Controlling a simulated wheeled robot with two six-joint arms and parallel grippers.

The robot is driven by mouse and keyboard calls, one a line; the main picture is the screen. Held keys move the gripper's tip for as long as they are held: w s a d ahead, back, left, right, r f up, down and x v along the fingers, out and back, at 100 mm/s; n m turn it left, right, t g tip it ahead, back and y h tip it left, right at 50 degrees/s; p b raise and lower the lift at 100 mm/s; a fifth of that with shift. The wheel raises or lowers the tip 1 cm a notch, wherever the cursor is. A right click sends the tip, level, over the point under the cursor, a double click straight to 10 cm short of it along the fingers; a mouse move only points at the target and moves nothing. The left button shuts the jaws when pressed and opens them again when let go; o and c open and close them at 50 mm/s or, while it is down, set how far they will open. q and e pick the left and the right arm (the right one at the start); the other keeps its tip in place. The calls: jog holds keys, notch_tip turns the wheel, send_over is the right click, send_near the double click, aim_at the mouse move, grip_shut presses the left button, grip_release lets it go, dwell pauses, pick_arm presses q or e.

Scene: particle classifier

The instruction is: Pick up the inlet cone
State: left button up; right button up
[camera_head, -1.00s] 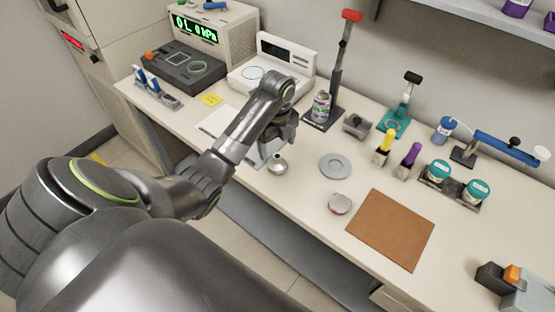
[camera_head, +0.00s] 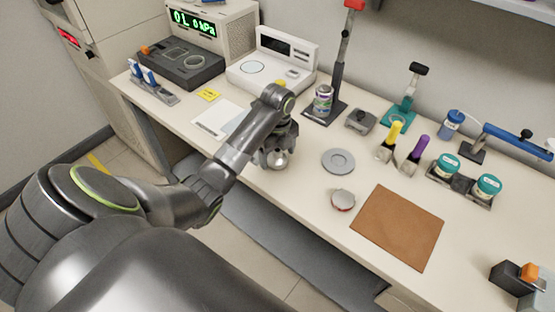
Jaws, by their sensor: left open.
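The inlet cone (camera_head: 278,160) is a small shiny metal piece near the front edge of the bench, left of the grey disc. My left gripper (camera_head: 275,152) is right at the cone, reaching down from above it. Its jaws are open, and the arm and gripper partly hide the cone. I cannot tell whether the fingers touch it. My right gripper is not in view.
A grey disc (camera_head: 338,161) and a small round tin (camera_head: 342,200) lie right of the cone. A brown mat (camera_head: 398,228) lies farther right. A stand with a can (camera_head: 323,99) is behind the gripper. A white sheet (camera_head: 217,118) lies left.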

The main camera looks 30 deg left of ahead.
pick_arm(q)
jog(key=shift+c, duration=0.3)
jog(key=c, duration=1.1)
jog(key=shift+r, duration=0.15)
